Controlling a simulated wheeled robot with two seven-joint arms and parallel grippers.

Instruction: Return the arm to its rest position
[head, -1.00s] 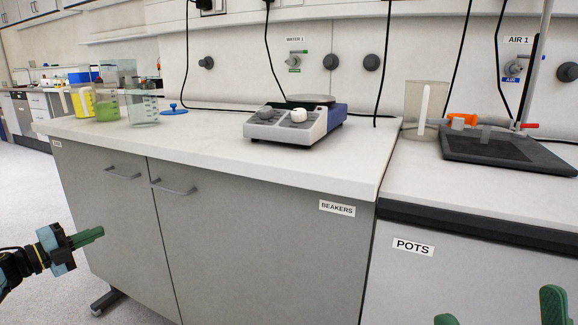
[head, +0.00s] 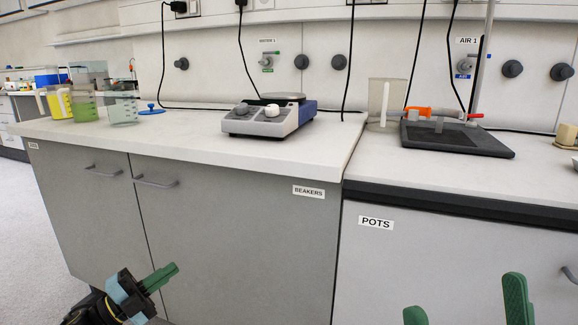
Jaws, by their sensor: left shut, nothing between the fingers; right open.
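My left gripper (head: 160,279) has green fingers and shows at the lower left, in front of the grey cabinet doors. Its fingers are shut with nothing between them. My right gripper (head: 464,306) shows at the bottom right, cut off by the picture edge. Its two green fingers are wide apart and empty, in front of the cabinet marked POTS. Both grippers are below the level of the bench top and apart from the things on it.
The white bench (head: 180,143) holds a hotplate stirrer (head: 268,119), beakers (head: 123,109) at the left, a clear jug (head: 386,105) and a black stand base (head: 455,140). Grey cabinets (head: 230,235) with handles stand below. Floor (head: 40,240) is clear at the left.

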